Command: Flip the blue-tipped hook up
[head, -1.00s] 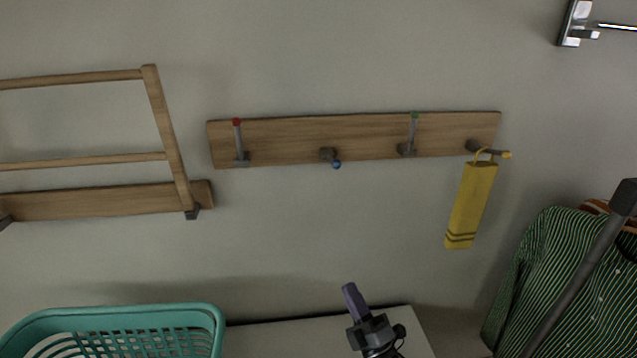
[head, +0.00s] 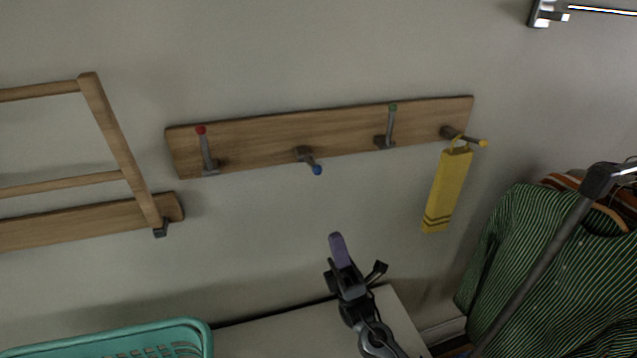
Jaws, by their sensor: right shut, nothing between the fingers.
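The blue-tipped hook (head: 311,162) is on the wooden wall rail (head: 258,141), second from the left. It is folded out from the rail, and its blue tip points toward me and slightly down. My right gripper (head: 336,240) is below the rail and apart from the hook. Its fingers are shut, with nothing between them, and point up. My left gripper is not in view.
Red-tipped (head: 207,152) and green-tipped (head: 390,127) hooks stand up against the rail. A yellow cloth (head: 447,188) hangs from the yellow-tipped hook (head: 462,136). A wooden rack (head: 117,140), teal basket (head: 110,340) and striped shirt (head: 535,265) surround clear wall.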

